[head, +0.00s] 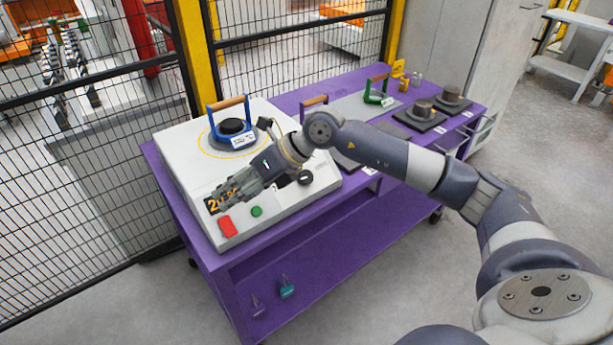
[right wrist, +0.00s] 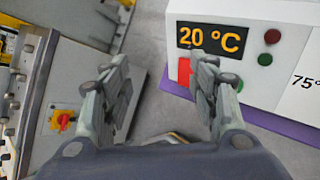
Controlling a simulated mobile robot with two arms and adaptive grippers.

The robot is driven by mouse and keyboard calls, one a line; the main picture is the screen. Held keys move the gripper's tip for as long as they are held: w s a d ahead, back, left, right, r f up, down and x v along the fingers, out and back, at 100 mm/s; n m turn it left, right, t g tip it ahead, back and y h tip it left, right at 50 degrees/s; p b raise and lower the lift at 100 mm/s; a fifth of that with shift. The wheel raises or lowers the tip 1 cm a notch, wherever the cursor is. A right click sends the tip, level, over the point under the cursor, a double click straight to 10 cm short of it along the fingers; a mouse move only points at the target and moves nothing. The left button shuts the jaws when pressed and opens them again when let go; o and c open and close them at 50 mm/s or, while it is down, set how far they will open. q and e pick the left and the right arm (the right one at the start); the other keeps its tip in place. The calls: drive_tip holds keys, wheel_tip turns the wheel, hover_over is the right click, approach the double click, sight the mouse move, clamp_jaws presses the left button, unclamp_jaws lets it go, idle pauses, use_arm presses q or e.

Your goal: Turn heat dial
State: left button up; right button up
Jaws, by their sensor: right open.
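The white heater box (head: 180,150) stands on the left end of a purple table. Its display (right wrist: 212,39) reads 20 °C in orange in the right wrist view. A dark round knob (head: 305,178), apparently the heat dial, is on the front panel in the head view, just beyond my right wrist. In the right wrist view only a printed 75° mark (right wrist: 306,81) shows at the right edge, no dial. My right gripper (head: 222,198) is open and empty in front of the display, left of the dial. Its fingers also show in the right wrist view (right wrist: 162,72). My left gripper is not in view.
A red button (head: 227,226) and green button (head: 256,211) are on the panel. A blue holder with a wooden handle (head: 229,104) stands on the box. A mesh fence (head: 90,180) stands behind.

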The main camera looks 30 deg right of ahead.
drive_tip(key=w+d+h, duration=0.1)
drive_tip(key=d+h, duration=0.4)
drive_tip(key=d, duration=0.8)
drive_tip(key=m+h, duration=0.1)
drive_tip(key=h, duration=0.2)
approach(307, 177)
drive_tip(key=p+x, duration=0.1)
drive_tip(key=x, duration=0.7)
drive_tip(key=shift+w+f, duration=0.2)
drive_tip(key=shift+f, duration=0.05)
drive_tip(key=c, duration=1.1)
